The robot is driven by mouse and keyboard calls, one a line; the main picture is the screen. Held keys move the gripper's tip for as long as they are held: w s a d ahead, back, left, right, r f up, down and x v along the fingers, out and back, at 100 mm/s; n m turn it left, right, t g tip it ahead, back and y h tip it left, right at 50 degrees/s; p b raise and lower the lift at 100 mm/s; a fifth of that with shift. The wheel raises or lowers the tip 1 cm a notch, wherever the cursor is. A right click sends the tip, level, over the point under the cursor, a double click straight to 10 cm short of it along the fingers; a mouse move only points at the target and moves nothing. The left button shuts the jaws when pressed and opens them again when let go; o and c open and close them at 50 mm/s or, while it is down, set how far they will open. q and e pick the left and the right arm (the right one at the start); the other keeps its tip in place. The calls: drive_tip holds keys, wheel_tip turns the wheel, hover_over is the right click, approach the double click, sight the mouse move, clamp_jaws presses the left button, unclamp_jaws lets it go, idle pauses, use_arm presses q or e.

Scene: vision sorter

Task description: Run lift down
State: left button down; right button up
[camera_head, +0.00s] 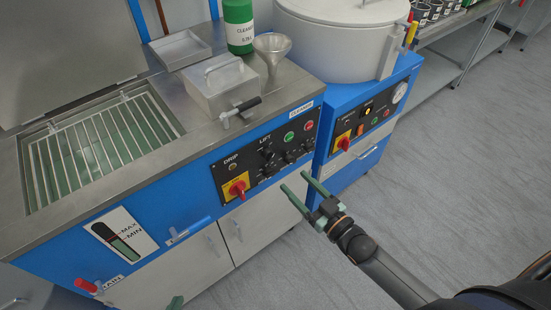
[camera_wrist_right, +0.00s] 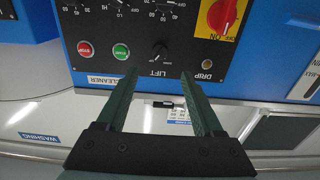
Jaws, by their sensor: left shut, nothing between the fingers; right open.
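The black LIFT knob (camera_head: 267,154) sits on the dark control panel of the blue cleaner, under the word LIFT. It also shows upside down in the right wrist view (camera_wrist_right: 159,51); its exact setting is hard to read. My right gripper (camera_head: 293,183) is open and empty in front of the panel, its fingers pointing at it. In the wrist view the fingers (camera_wrist_right: 162,80) stand either side of the LIFT label, apart from the knob. A wire rack (camera_head: 100,145) lies in the open tank. Only a green tip of my left gripper (camera_head: 175,302) shows at the bottom edge, shut.
A green START button (camera_wrist_right: 121,51) and a red STOP button (camera_wrist_right: 85,49) sit beside the knob. A red rotary switch (camera_head: 238,188) on yellow is at the panel's lower left. A handle (camera_head: 188,231) sticks out of the blue front. Floor to the right is clear.

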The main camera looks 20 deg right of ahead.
sight(269, 155)
drive_tip(key=x, duration=1)
drive_tip(key=shift+w+a+b, duration=0.15)
drive_tip(key=shift+w+b, duration=0.15)
drive_tip(key=shift+b, duration=0.05)
clamp_jaws()
